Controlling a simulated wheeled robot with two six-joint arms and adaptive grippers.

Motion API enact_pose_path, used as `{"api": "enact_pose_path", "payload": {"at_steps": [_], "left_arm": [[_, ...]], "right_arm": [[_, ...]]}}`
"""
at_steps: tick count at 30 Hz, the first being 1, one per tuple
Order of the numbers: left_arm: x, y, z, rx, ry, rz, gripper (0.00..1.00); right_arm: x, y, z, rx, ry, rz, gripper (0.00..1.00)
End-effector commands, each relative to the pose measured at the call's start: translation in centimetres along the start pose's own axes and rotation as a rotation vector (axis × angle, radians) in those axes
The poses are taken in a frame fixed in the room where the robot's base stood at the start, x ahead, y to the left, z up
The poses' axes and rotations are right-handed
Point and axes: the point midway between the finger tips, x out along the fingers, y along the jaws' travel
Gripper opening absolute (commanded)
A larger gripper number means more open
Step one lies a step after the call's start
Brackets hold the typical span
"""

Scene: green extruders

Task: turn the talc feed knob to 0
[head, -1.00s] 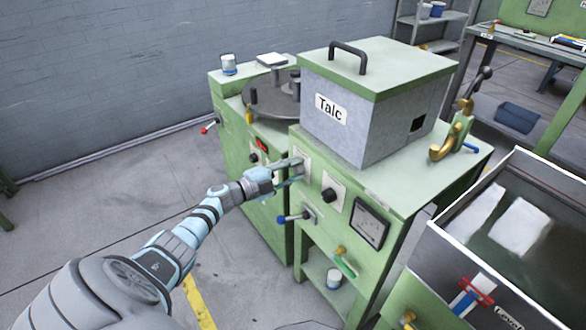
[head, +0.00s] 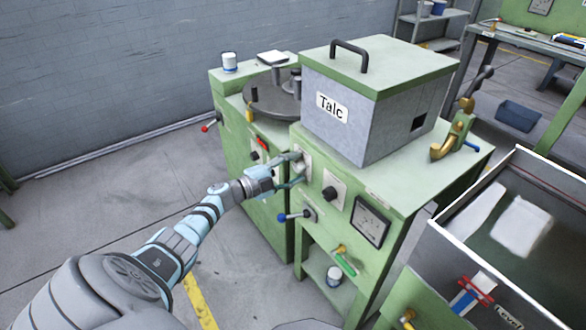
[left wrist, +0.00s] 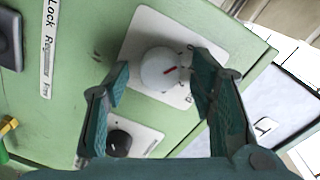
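A grey box marked "Talc" (head: 332,107) stands on a green machine (head: 385,205). My right gripper is not in view.
A blue-tipped lever (head: 294,216) and a dial gauge (head: 370,222) are on the machine's front, near my left gripper. A turntable unit (head: 270,98) adjoins at the left. An open metal tank (head: 440,229) stands at the right. The floor at the left is clear.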

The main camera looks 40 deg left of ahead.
Motion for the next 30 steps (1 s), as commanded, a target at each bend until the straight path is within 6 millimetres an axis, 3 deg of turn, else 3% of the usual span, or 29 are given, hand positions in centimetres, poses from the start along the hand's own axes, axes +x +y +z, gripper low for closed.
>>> {"api": "enact_pose_path", "payload": {"at_steps": [4,7,15,18,22,30], "left_arm": [[-0.4,0.0,0.1,0.002,-0.001,0.000,0.51],[-1.9,0.1,0.1,0.003,-0.002,0.002,0.51],[-9.2,0.2,0.1,0.002,-0.001,0.007,0.51],[-11.1,0.1,0.1,0.001,-0.001,0.005,0.51],[-12.1,0.0,0.0,0.000,0.000,0.002,0.51],[-12.1,0.0,0.1,0.000,-0.001,-0.001,0.51]], "right_arm": [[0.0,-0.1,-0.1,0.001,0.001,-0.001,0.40],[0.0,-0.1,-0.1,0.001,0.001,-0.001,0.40],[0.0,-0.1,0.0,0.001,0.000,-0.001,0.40],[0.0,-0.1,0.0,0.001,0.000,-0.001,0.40],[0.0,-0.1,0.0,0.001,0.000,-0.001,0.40],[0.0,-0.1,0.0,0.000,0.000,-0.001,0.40]]}}
